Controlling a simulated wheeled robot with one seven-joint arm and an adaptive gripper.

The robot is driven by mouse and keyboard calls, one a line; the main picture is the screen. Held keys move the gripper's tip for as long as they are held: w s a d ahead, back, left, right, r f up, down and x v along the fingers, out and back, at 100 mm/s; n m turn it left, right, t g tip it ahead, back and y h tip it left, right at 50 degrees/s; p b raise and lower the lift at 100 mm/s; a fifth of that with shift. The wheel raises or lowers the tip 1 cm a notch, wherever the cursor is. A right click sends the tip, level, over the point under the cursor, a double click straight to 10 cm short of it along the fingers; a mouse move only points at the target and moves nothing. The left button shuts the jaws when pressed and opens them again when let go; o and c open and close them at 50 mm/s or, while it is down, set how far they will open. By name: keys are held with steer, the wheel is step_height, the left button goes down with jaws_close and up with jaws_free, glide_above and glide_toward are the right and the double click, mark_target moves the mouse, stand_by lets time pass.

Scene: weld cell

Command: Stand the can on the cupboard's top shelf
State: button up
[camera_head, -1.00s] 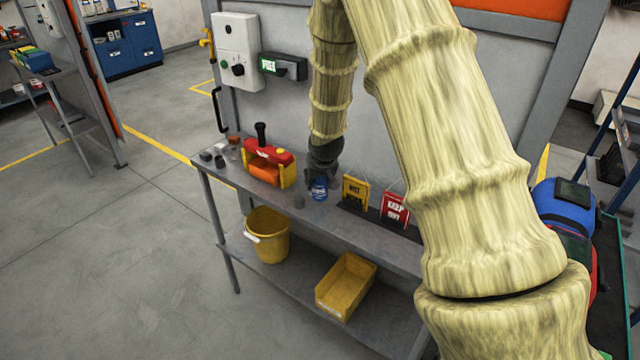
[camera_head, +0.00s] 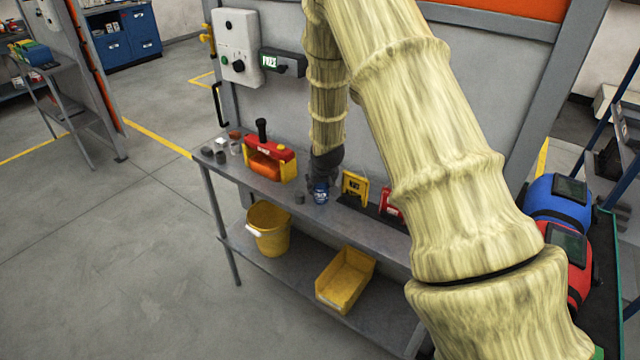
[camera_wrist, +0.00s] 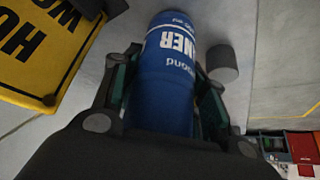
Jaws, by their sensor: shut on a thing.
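The can is blue with white lettering (camera_head: 320,194). In the head view it is at the bench, just below my gripper (camera_head: 322,172). In the wrist view the can (camera_wrist: 165,70) lies between the two fingers of my gripper (camera_wrist: 163,95), which is shut on it. Its lower part is hidden by the gripper. I cannot tell whether it touches the bench top. A blue cabinet (camera_head: 147,35) with an open bay stands at the far back left; I cannot tell whether it is the cupboard.
The grey bench (camera_head: 250,183) carries a red and yellow case (camera_head: 268,160), a yellow sign (camera_head: 354,187) and a red sign (camera_head: 390,201). A small grey cylinder (camera_head: 299,198) stands near the can. A yellow bucket (camera_head: 268,230) and yellow bin (camera_head: 345,278) are below. Open floor lies left.

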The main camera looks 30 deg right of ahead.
steer(key=o, duration=1.2)
steer(key=shift+o, duration=0.2)
steer(key=shift+r, duration=0.1)
